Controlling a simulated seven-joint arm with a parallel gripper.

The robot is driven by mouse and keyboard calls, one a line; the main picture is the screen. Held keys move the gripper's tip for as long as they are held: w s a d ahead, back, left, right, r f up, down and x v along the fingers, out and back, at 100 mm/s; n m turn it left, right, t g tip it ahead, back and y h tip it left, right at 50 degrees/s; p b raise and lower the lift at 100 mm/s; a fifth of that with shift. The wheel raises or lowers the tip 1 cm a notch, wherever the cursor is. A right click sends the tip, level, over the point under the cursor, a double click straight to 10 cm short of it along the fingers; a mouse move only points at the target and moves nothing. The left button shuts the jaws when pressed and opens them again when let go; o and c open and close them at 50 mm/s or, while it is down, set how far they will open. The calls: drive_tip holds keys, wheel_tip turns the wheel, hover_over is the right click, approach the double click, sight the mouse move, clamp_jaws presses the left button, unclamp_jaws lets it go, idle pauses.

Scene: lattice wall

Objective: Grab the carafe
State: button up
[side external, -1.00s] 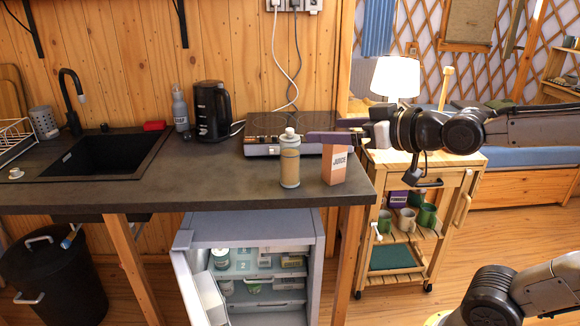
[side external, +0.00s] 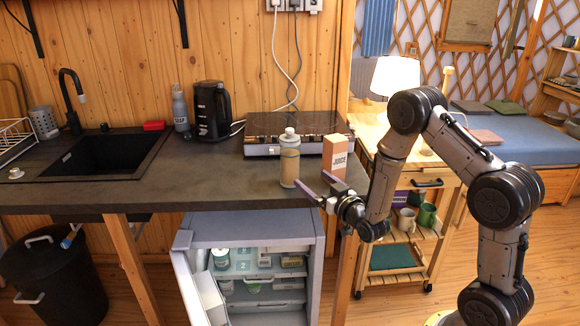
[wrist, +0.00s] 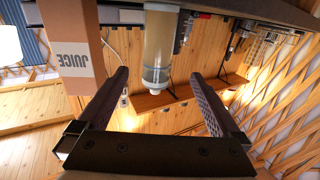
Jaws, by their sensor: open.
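The carafe (side external: 289,163) is a clear cylindrical bottle with beige contents and a pale cap. It stands upright near the front edge of the dark counter. My gripper (side external: 312,180) is open and empty at the counter's front edge, low and to the right of the carafe, with its fingers pointing toward it.
A juice carton (side external: 337,158) stands close to the right of the carafe, and it shows at upper left in the wrist view (wrist: 75,52). A cooktop (side external: 262,148) lies behind. The open fridge (side external: 250,225) is below the counter. The counter (side external: 215,180) left of the carafe is clear.

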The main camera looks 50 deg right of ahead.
sight(295, 165)
drive_tip(key=x, duration=0.9)
drive_tip(key=f+x, duration=0.1)
drive_tip(key=x, duration=0.3)
drive_tip(key=shift+w+d+r, duration=0.1)
drive_tip(key=shift+w+d, duration=0.2)
drive_tip(key=shift+w, duration=0.05)
drive_tip(key=shift+c, duration=0.3)
drive_tip(key=shift+r, duration=0.1)
drive_tip(key=c, duration=1.5)
drive_tip(key=shift+r, duration=0.1)
